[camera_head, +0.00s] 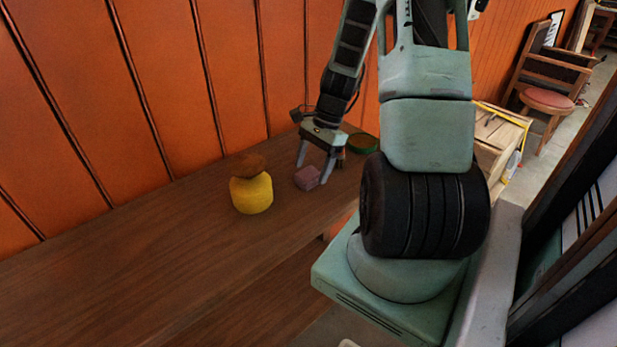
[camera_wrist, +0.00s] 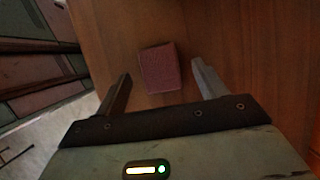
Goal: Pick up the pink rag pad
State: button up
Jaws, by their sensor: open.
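The pink rag pad (camera_head: 307,178) is a small dull pink block on the brown wooden bench top. In the wrist view the pad (camera_wrist: 161,68) lies ahead of the fingertips, roughly centred between them, with its near end reaching toward the gap. My gripper (camera_head: 314,176) is open and points down at the pad, its fingers on either side of it in the head view. In the wrist view my gripper (camera_wrist: 162,77) holds nothing, and bare wood shows between each finger and the pad. I cannot tell the exact height of the fingertips above the bench.
A yellow cylinder (camera_head: 252,196) with a brown rounded thing (camera_head: 248,165) on top stands left of the pad. A green round object (camera_head: 362,143) lies behind my gripper to the right. An orange panelled wall (camera_head: 190,80) backs the bench (camera_head: 130,265). The bench's left part is clear.

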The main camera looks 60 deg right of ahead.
aim_at(310, 172)
jog(key=shift+x, duration=0.85)
jog(key=c, duration=1.1)
jog(key=shift+o, duration=0.2)
notch_tip(310, 172, up, 10)
